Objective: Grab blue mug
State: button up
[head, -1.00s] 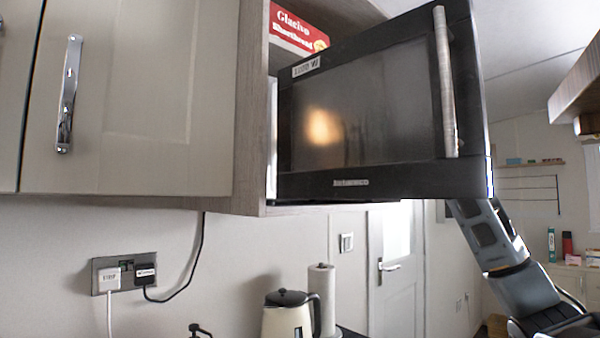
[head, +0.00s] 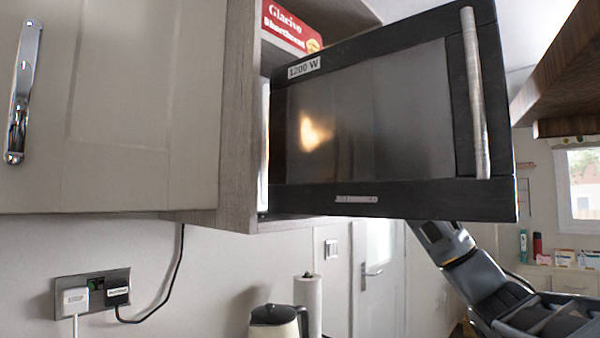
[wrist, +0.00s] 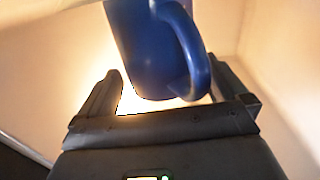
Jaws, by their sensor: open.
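The blue mug (wrist: 150,50) shows in the wrist view, at the top middle, with its handle (wrist: 195,50) on the right. My gripper (wrist: 168,92) is open, with one finger to the left of the mug's lower part and the other to the right, by the handle. I cannot tell whether either finger touches it. The mug appears to be inside a lit, pale-walled space. In the head view the mug and my gripper are hidden behind the open microwave door (head: 370,120); only my arm shows below it.
The microwave door has a long upright handle (head: 475,95). A red box (head: 285,27) lies above the microwave. A closed cabinet door (head: 140,100) is at left. A kettle (head: 277,322) and a paper roll (head: 308,300) stand below. A dark wooden overhang (head: 560,75) is at right.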

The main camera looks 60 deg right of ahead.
jog(key=shift+w+d, duration=0.2)
jog(key=shift+w, duration=0.45)
jog(key=shift+c, duration=0.4)
jog(key=c, duration=1.3)
jog(key=shift+r, duration=0.2)
jog(key=shift+r+b+v, duration=0.55)
jog(key=shift+b+v, duration=0.35)
jog(key=shift+v, duration=2.1)
jog(key=shift+r+b+v, duration=0.5)
jog(key=shift+b+v, duration=0.45)
jog(key=shift+v, duration=2.1)
jog(key=shift+r+b+v, duration=0.55)
jog(key=shift+b+v, duration=0.35)
jog(key=shift+v, duration=2.1)
jog(key=shift+a, duration=0.1)
